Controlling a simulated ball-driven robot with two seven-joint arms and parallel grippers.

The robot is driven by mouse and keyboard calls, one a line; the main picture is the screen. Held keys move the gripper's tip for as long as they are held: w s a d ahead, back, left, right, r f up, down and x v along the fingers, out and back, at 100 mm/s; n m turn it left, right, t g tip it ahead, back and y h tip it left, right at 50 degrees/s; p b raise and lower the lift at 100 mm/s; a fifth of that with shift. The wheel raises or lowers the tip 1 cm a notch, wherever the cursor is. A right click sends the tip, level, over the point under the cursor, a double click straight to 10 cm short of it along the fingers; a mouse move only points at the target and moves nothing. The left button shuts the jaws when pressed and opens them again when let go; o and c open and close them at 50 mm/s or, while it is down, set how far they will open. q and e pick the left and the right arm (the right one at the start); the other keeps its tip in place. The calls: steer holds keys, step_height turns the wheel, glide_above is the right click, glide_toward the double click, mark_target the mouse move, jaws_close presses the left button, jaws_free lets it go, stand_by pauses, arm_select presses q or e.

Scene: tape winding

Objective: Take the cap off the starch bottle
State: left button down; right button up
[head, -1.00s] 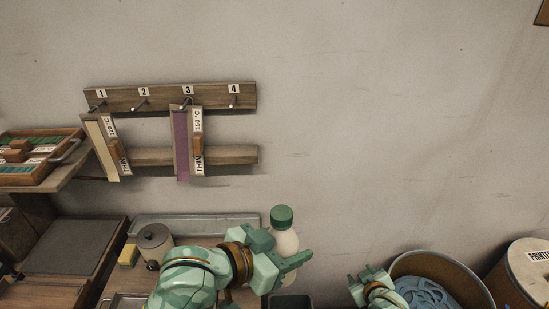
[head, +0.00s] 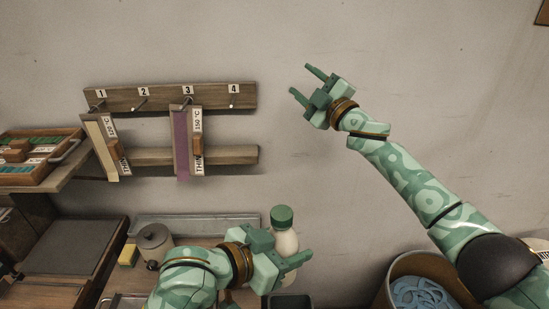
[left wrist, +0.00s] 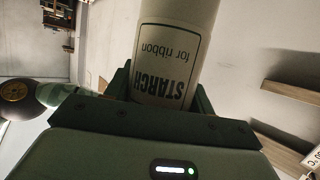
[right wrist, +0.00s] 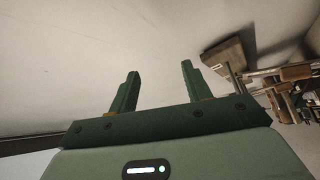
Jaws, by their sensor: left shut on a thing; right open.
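The starch bottle (head: 286,243) is cream with a green cap (head: 281,216) on top, upright in the head view. Its label, "STARCH for ribbon", shows in the left wrist view (left wrist: 172,55). My left gripper (head: 290,270) is shut around the bottle's body below the cap. In the left wrist view the fingers (left wrist: 160,85) stand on either side of the bottle, and the cap is out of that picture. My right gripper (head: 305,82) is open and empty, up in front of the wall, above and right of the bottle. Its two spread fingers show in the right wrist view (right wrist: 155,92).
A peg rack (head: 170,97) on the wall holds two hanging strips. A lidded pot (head: 154,240) and a yellow block (head: 128,256) stand left of my left arm. A round bin (head: 400,265) with blue ribbon is at the lower right. The wall space between is clear.

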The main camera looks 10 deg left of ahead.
steer(key=s+a+r+n+g+y, duration=0.1)
steer(key=s+a+r+n+g, duration=0.65)
steer(key=s, duration=0.25)
steer(key=s+a+r+n+g+y, duration=0.1)
steer(key=s+a+r+n+g, duration=0.6)
steer(key=s+r+n, duration=0.25)
steer(key=s+a+f+n+h, duration=0.1)
steer(key=s+f+n+h, duration=0.15)
steer(key=s, duration=0.25)
steer(key=m+h, duration=0.7)
steer(key=h, duration=0.8)
glide_above(275, 211)
step_height(275, 211, down, 16)
steer(key=shift+r, duration=0.1)
step_height(275, 211, down, 8)
steer(key=shift+r, duration=0.15)
